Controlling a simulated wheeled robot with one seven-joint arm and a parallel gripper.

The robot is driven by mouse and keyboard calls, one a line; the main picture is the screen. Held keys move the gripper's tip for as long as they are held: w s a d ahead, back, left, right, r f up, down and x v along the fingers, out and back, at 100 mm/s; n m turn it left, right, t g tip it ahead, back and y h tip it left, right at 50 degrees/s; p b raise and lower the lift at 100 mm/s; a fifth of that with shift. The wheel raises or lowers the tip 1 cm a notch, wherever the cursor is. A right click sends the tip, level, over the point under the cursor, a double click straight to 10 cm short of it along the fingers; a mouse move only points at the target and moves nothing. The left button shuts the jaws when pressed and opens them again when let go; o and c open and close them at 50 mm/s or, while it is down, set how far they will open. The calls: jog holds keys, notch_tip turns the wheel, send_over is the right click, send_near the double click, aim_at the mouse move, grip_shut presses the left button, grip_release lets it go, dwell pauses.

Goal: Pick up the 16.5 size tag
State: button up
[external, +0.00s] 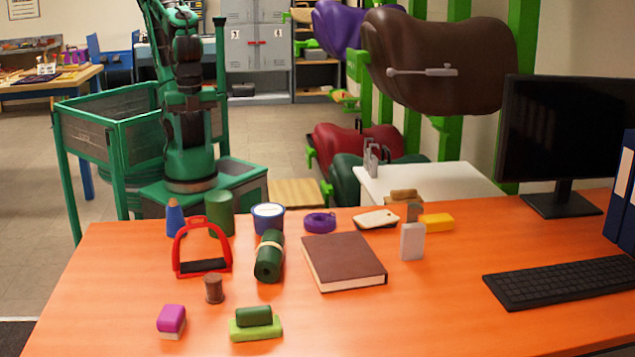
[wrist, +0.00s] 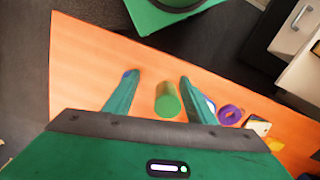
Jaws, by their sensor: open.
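A flat cream tag-like piece (external: 376,219) with a small dark spot at one end lies near the back edge of the orange table; no size is legible on it. It also shows at the right in the wrist view (wrist: 258,126). My gripper (wrist: 158,76) is open and empty, high above the table, with its fingers on either side of the green cylinder (wrist: 168,100) in the picture. The tag is well to the right of the right finger. In the external view the gripper itself is not visible.
The purple ring (external: 319,222) lies left of the tag, and a brown-topped piece (external: 404,195) and yellow block (external: 436,222) lie right. A pale upright block (external: 412,241) and brown book (external: 343,262) are in front. A blue-and-white tin (external: 268,218) stands farther left.

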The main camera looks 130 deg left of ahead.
jog(key=n+t+y, duration=0.9)
jog(key=n+t, duration=0.1)
jog(key=n, duration=0.5)
send_near(415, 206)
notch_tip(415, 206, down, 2)
jog(key=w+a, duration=0.1)
jog(key=a, duration=0.1)
jog(key=shift+w+y, duration=0.5)
jog(key=shift+w, duration=0.1)
jog(key=shift+w+a+f+t, duration=0.1)
jog(key=shift+w+a+t, duration=0.2)
jog(key=shift+w, duration=0.1)
jog(key=x, duration=0.4)
jog(key=shift+w+a+f, duration=0.15)
jog(key=shift+w+a, duration=0.1)
jog(key=shift+a, duration=0.05)
jog(key=x, duration=0.5)
jog(key=shift+s+a+f, duration=0.1)
jog(key=shift+f, duration=0.2)
grip_shut()
